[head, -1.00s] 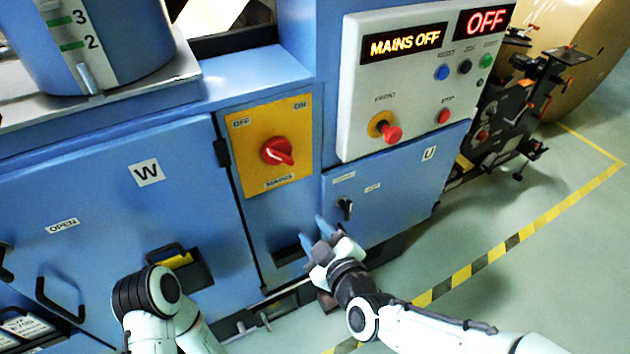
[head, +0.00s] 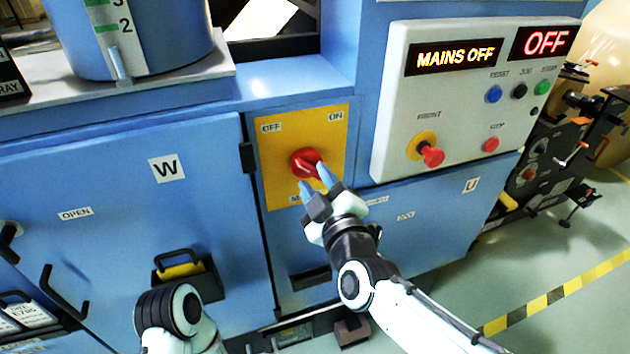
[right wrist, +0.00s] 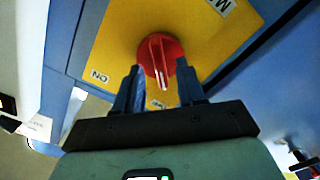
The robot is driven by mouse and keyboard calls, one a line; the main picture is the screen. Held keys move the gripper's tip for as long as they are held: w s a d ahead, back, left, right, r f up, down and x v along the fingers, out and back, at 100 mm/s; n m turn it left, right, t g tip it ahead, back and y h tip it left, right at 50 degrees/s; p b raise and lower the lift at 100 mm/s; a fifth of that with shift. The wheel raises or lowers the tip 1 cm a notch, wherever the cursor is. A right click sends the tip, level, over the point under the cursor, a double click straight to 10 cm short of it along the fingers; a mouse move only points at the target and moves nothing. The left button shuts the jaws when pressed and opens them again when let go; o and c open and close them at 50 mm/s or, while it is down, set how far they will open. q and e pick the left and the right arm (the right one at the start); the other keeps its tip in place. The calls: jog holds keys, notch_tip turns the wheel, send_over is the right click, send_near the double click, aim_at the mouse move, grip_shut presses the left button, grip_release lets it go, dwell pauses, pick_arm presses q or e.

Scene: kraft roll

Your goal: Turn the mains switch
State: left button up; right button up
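The mains switch (head: 305,161) is a red round knob with a raised grip bar on a yellow plate (head: 330,130) marked OFF at upper left and ON at upper right. The display above right (head: 456,56) reads MAINS OFF. My right gripper (head: 316,180) is at the knob's lower edge, its blue fingers apart. In the right wrist view, the knob (right wrist: 170,50) lies ahead, its bar between the two open fingers (right wrist: 160,70). I cannot tell whether they touch it. My left arm shows at bottom left; its gripper is out of view.
The white control panel (head: 395,150) with a protruding red-and-yellow knob (head: 432,156) and several buttons juts out to the right of the switch. The blue door marked W (head: 120,235) is left, with black handles. Open floor lies at lower right.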

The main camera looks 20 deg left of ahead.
jog(key=shift+x, duration=0.8)
jog(key=shift+c, duration=0.3)
grip_shut()
